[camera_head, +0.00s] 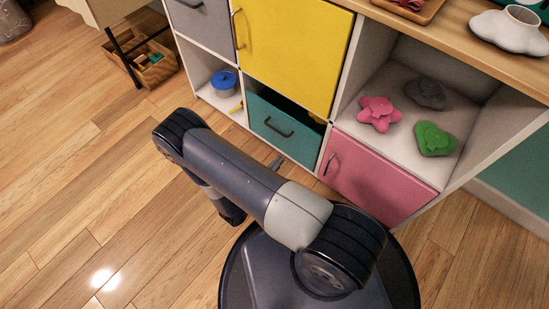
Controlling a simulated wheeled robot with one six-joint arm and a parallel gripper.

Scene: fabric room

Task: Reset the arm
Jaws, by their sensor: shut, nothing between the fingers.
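My arm is folded over my base in the middle of the view, with its elbow at the upper left and its shoulder at the lower right. My gripper (276,163) is mostly hidden behind the upper arm link. Only a small grey tip shows past the link, pointing toward the cabinet. It is shut and empty, on the floor side of the teal drawer (285,130) and apart from it as far as I can tell.
The cabinet has a yellow door (290,50), a pink door (375,180) and an open shelf with pink (379,113), green (435,139) and grey (426,92) shapes. A blue-lidded container (224,83) stands in a low cubby. Wooden floor (80,180) lies clear on the left.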

